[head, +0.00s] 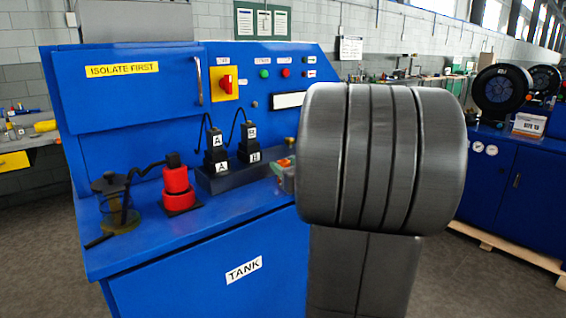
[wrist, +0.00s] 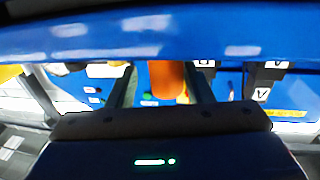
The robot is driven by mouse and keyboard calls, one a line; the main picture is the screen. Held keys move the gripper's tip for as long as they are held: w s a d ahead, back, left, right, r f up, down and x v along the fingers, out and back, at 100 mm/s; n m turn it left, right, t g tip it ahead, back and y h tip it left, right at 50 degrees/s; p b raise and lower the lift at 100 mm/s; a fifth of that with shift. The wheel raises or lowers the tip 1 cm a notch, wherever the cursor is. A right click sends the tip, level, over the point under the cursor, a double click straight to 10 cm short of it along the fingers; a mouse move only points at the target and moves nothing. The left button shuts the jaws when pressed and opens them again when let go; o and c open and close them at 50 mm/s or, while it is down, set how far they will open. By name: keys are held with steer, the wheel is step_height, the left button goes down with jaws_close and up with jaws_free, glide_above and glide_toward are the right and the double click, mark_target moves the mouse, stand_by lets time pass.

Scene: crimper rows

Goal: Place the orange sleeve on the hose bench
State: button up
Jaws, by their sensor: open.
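In the wrist view an orange cylinder-like thing, which looks like the orange sleeve (wrist: 166,78), shows between the two fingers of my gripper (wrist: 163,88). The gripper is open, with a finger on each side of it. I cannot tell whether either finger touches it.
Bare floor lies between the machine and the right cabinet.

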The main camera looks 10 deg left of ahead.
steer(key=shift+w+a, duration=0.15)
steer(key=c, duration=0.9)
steer(key=shift+o, duration=0.2)
steer(key=shift+r, duration=0.1)
